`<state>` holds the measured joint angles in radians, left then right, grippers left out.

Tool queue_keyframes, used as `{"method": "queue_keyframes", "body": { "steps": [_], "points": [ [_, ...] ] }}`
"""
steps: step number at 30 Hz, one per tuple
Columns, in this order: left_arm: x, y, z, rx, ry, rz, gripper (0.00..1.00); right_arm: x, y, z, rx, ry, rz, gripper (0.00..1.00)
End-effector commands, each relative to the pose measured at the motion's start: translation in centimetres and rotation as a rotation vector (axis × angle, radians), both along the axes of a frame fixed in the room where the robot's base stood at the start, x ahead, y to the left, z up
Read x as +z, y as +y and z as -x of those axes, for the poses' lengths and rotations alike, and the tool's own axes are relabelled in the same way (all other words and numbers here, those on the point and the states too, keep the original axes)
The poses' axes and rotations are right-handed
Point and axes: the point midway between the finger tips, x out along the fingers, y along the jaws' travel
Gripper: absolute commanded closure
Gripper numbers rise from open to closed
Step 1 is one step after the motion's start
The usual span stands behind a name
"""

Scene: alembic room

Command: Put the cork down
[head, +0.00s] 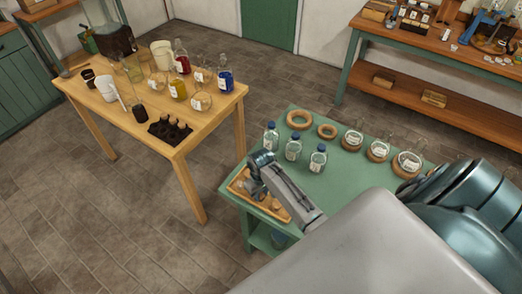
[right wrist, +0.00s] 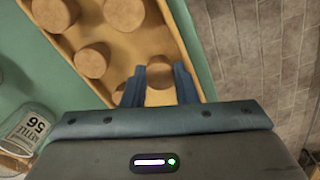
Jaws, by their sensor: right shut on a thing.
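My right gripper (head: 262,163) is over the wooden cork tray (head: 233,186) on the green table. In the right wrist view the gripper (right wrist: 159,80) is shut on a light brown cork (right wrist: 159,96), which sits between its two blue fingers. The tray (right wrist: 185,15) lies below with several loose corks standing in it, such as one cork (right wrist: 91,62) to the left of the fingers. I cannot tell whether the held cork touches the tray floor. In the head view my right arm hides part of the tray. My left gripper is not in view.
Several blue-capped bottles (head: 293,148) stand behind the tray. Two empty cork rings (head: 300,119) and several round flasks (head: 377,150) on rings are farther back and right. A wooden table (head: 223,108) with bottles and jars stands to the left, across a floor gap.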

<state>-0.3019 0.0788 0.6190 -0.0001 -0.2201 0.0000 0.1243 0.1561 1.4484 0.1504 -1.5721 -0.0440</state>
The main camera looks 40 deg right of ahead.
Motion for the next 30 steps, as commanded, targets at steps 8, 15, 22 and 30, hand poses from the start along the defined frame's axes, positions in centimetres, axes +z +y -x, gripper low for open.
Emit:
{"method": "queue_keyframes", "body": {
  "steps": [8,15,22,30],
  "points": [
    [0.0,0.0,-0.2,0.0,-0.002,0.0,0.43,-0.2,0.0,0.0,0.0,0.0,0.0,0.53],
    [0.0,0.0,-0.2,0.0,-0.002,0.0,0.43,0.1,0.0,0.0,0.0,0.0,0.0,0.53],
    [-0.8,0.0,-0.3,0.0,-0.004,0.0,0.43,2.9,0.0,-0.1,0.0,-0.005,0.001,0.53],
    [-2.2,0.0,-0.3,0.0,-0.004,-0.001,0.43,8.7,0.0,-0.1,0.0,-0.005,0.001,0.53]
  ]
}}
